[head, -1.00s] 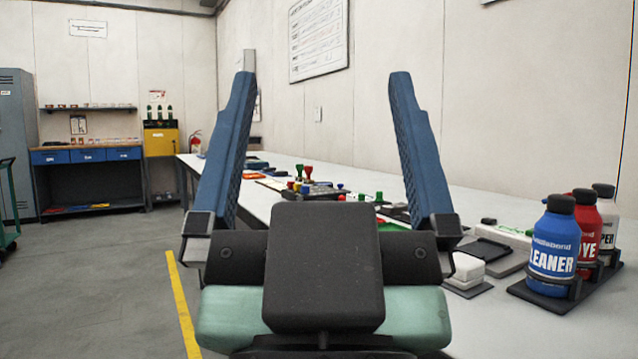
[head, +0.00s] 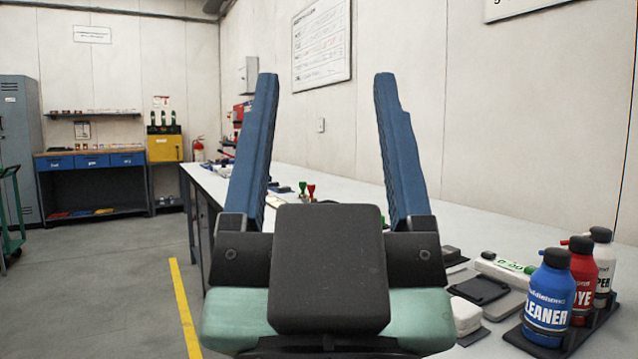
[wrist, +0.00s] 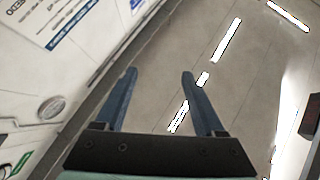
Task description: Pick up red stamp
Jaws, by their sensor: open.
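A small red-handled stamp (head: 311,191) stands on the long white workbench, beside a green-handled stamp (head: 302,187). Its lower part is hidden behind my gripper, and it is too small to make out fully. My gripper (head: 326,75) is open and empty, with its two blue fingers pointing up in front of the head camera. The stamp shows between the fingers, far beyond them. In the wrist view my gripper (wrist: 158,72) has nothing between its fingers, and no stamp shows there.
A black holder (head: 560,348) with a blue cleaner bottle (head: 550,298), a red dye bottle (head: 583,270) and a white bottle (head: 603,255) stands at the bench's near right. A black pad (head: 478,289) lies left of it.

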